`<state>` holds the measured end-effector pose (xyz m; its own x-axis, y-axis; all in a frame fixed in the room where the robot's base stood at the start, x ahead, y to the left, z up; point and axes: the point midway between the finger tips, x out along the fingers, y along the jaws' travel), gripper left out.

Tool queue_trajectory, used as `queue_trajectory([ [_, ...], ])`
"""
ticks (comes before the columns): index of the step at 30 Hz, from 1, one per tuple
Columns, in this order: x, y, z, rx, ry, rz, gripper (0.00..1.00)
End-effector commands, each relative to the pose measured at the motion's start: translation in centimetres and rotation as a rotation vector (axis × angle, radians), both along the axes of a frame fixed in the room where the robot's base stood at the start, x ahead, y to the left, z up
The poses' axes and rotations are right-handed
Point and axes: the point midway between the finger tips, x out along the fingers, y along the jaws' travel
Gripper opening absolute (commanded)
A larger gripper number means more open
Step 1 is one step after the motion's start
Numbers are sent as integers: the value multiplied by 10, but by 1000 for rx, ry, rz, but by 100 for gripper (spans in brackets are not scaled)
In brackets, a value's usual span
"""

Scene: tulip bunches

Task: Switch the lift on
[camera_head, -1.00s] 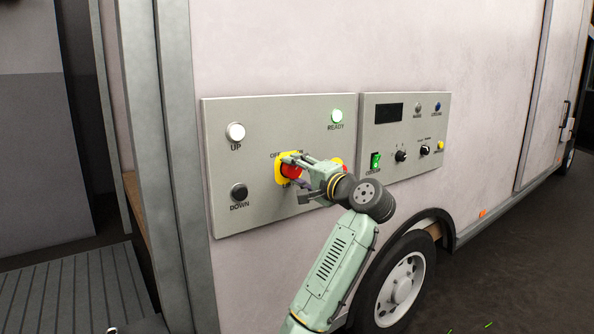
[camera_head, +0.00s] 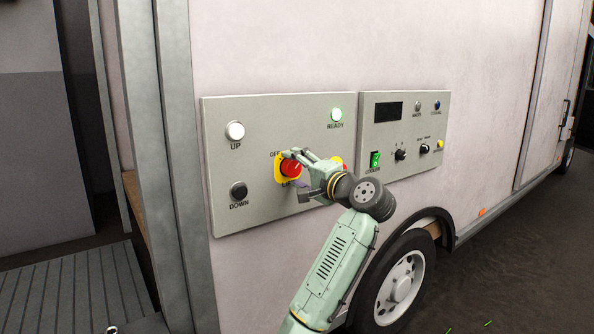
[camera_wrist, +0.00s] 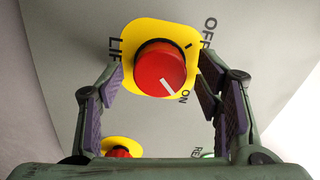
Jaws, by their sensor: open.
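The red lift knob (camera_head: 291,168) sits on a yellow plate on the left control panel (camera_head: 265,112). In the wrist view the knob (camera_wrist: 160,68) is large, and its white mark points down and right toward the printed ON. OFF is printed at the upper right, and part of the lift label shows at the left. My gripper (camera_head: 296,176) is open in front of the panel. In the wrist view its fingers (camera_wrist: 163,88) stand on either side of the knob, with visible gaps. I cannot tell how deep the fingertips reach. The READY lamp (camera_head: 337,115) is green.
A white UP button (camera_head: 235,131) and a black DOWN button (camera_head: 238,191) are at the panel's left. Another red knob on yellow (camera_wrist: 118,151) is close beside my gripper. A second panel (camera_head: 425,108) with a green switch (camera_head: 375,160) is to the right. The vehicle wheel (camera_head: 400,282) is below.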

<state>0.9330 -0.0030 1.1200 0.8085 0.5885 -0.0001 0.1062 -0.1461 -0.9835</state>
Motion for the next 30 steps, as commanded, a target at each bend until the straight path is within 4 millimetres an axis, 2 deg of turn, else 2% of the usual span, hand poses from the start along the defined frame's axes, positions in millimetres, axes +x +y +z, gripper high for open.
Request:
queue_trajectory([
  [5, -17, -14, -1, -1, -1, -5, 59],
  [12, -59, -45, 0, 0, -1, -6, 59],
  [18, -86, -64, 0, 1, -1, -4, 59],
  [23, -95, -70, 0, 0, 0, -2, 59],
  [30, -96, -70, 0, 0, 0, -1, 59],
])
